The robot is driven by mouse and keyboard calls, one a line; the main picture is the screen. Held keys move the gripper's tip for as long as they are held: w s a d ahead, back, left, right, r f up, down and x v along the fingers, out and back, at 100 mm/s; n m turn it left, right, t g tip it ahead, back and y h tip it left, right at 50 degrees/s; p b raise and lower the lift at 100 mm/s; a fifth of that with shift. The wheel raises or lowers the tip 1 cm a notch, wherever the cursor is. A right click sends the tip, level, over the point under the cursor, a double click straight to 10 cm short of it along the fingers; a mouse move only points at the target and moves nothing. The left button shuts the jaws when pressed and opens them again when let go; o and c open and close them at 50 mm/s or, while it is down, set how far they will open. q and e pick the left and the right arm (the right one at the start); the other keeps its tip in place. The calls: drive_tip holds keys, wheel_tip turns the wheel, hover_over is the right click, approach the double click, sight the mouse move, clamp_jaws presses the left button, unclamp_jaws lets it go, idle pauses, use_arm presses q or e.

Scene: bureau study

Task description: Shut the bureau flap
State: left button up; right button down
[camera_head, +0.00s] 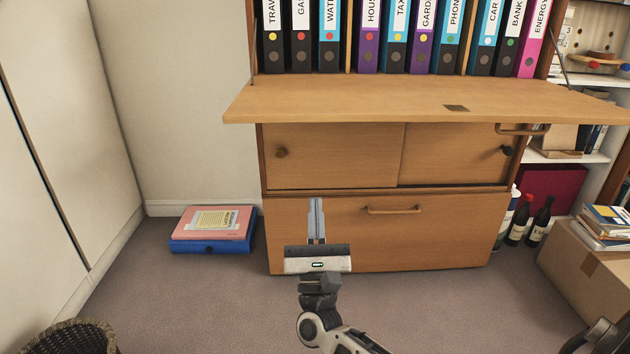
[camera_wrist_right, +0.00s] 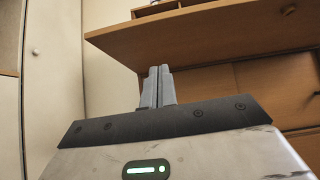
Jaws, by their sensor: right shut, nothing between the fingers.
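The bureau flap (camera_head: 360,100) is a light wooden board, folded down and lying level below a row of ring binders. It has a small dark plate near its middle right, and a bar handle (camera_head: 522,130) shows under its right part. In the right wrist view the flap (camera_wrist_right: 200,38) is seen from below, above the fingers. My right gripper (camera_head: 316,203) is shut and empty, in front of the lower drawer and below the flap, apart from it in the head view. Its fingers also show in the right wrist view (camera_wrist_right: 159,75). My left gripper is not in view.
The bureau has sliding doors (camera_head: 335,150) and a drawer (camera_head: 440,235) below the flap. Bottles (camera_head: 530,220) and a cardboard box (camera_head: 585,275) stand right. A wicker basket (camera_head: 65,338) is front left. Carpet between is clear.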

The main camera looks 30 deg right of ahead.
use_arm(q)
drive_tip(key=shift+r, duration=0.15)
use_arm(e)
drive_tip(key=s+r+x, duration=0.1)
drive_tip(key=r+x, duration=0.1)
drive_tip(key=x, duration=1.1)
drive_tip(key=shift+s+a+m, duration=0.3)
drive_tip(key=shift+s+a, duration=0.1)
drive_tip(key=shift+s, duration=0.05)
drive_tip(key=shift+f, duration=0.1)
